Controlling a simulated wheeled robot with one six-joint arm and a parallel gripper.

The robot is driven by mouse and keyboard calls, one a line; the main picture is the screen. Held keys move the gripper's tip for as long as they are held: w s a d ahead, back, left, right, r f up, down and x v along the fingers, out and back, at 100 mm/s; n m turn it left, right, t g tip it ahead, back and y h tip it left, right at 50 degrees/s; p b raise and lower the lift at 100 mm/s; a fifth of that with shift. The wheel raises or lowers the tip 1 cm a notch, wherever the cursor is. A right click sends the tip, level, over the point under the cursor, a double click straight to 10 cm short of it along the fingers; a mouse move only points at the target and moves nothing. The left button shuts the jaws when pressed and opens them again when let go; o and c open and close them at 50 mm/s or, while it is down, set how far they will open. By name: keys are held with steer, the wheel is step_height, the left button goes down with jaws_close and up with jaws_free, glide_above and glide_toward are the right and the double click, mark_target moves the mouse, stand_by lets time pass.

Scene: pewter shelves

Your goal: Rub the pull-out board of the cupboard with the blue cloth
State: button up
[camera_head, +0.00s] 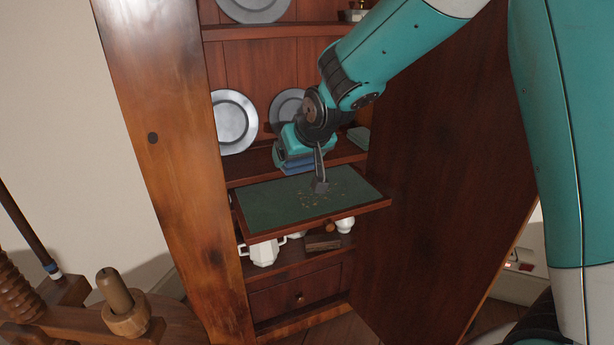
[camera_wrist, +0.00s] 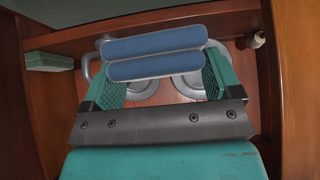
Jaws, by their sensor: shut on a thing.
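The pull-out board (camera_head: 275,207) of the cupboard is drawn out and has a dark green top with a red-brown wooden edge. Pale yellowish specks (camera_head: 309,201) lie scattered on its middle. My gripper (camera_head: 297,164) is above the back part of the board, at the cupboard's opening. It is shut on the blue cloth (camera_head: 300,170), which shows as a blue strip under the fingers. In the wrist view the blue cloth (camera_wrist: 155,57) bulges as two thick folds between the green fingers. I cannot tell whether the cloth touches the board.
Grey plates (camera_head: 234,122) stand on the shelf behind, and green blocks or books (camera_head: 359,137) at its right. White crockery (camera_head: 263,252) and a drawer (camera_head: 296,294) are below the board. The cupboard's side walls are close on both sides. A wooden piece (camera_head: 118,296) stands at lower left.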

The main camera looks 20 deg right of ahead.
steer(key=shift+s+a+f+b, duration=0.15)
steer(key=shift+a+f+b, duration=0.4)
steer(key=shift+b, duration=1)
steer(key=shift+d+f, duration=0.1)
steer(key=shift+f, duration=0.05)
